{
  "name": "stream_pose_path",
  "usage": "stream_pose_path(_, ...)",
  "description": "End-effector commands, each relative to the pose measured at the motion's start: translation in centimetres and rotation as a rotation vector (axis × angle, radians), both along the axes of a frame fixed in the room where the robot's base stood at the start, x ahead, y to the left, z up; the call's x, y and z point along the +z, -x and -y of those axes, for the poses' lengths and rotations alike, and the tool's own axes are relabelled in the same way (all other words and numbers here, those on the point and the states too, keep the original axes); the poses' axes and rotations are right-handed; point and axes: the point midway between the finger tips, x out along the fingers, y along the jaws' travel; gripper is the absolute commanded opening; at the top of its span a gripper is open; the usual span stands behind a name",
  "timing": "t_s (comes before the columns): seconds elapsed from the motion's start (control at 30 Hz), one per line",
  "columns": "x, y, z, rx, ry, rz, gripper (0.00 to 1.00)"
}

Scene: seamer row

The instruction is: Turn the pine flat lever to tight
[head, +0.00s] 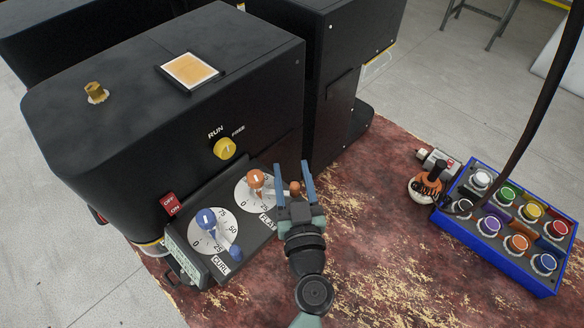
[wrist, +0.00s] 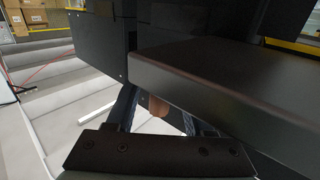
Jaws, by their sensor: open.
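The orange-brown lever (head: 257,183) is on the white dial marked FLAT (head: 243,197), on the black machine's front panel. Its round end knob lies to the right, between the two blue fingers of my gripper (head: 294,177). The fingers stand open on either side of the knob, and I cannot tell whether either touches it. In the wrist view, the brown knob (wrist: 157,105) shows between the fingertips, partly covered by the gripper body. The gripper hides the right part of the dial and some of its numbers. No "tight" mark is readable.
A blue lever (head: 207,221) on the CURL dial sits just left. A yellow RUN/FREE knob (head: 225,149) and a red OFF/ON switch (head: 171,204) are on the machine. A blue-edged box of coloured buttons (head: 496,285) lies right. Worn red surface between is mostly clear.

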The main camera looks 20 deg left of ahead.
Motion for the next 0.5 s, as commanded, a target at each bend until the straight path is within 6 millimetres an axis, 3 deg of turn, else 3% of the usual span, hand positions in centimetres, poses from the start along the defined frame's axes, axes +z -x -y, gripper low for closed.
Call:
stream_pose_path(0.27,-0.06,-0.13,-0.09,0.0,0.001,-0.001,0.53)
stream_pose_path(0.5,-0.04,-0.11,-0.07,0.0,0.0,0.0,0.13)
